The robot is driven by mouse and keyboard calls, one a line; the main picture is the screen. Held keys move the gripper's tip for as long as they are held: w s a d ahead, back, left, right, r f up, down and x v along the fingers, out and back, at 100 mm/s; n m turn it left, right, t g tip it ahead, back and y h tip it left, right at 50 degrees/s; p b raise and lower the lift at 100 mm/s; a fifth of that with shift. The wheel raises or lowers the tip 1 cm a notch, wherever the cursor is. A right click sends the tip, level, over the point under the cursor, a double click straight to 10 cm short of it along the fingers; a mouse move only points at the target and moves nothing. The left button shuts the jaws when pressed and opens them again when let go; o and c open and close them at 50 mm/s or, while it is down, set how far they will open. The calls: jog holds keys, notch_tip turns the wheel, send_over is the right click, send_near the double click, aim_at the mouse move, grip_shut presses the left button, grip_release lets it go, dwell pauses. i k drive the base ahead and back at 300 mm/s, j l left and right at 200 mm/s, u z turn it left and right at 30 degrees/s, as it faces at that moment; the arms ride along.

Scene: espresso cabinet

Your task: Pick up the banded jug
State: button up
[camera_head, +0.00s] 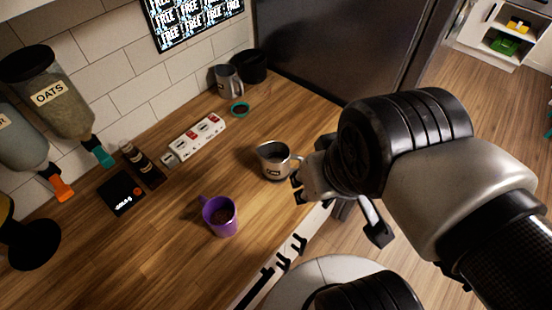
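A steel jug (272,167) with a small dark mark on its side stands upright near the counter's front edge, its handle toward the right. A second grey metal jug (228,80) with a small mark stands further back by the wall. I cannot make out clearly which one carries a band. My gripper (298,188) is just right of the nearer jug, close to its handle side. Its dark fingertips are small and partly hidden by the wrist, so I cannot tell whether they are open or touch the jug.
A purple mug (220,215) with dark contents stands left of the nearer jug. A white power strip (194,138), a black scale (121,193), a teal-rimmed round item (240,109) and a black container (252,66) are on the wooden counter (165,240). Dispensers (53,90) hang left.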

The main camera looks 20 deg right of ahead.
aim_at(274, 158)
jog(key=i+l, duration=0.1)
jog(key=l, duration=0.2)
jog(key=i+l, duration=0.1)
jog(key=l, duration=0.25)
jog(key=i+l, duration=0.15)
jog(key=l, duration=0.15)
jog(key=i+l+u, duration=0.1)
jog(key=l+u, duration=0.2)
jog(key=u, duration=0.15)
jog(key=l+u, duration=0.65)
jog(key=u, duration=0.65)
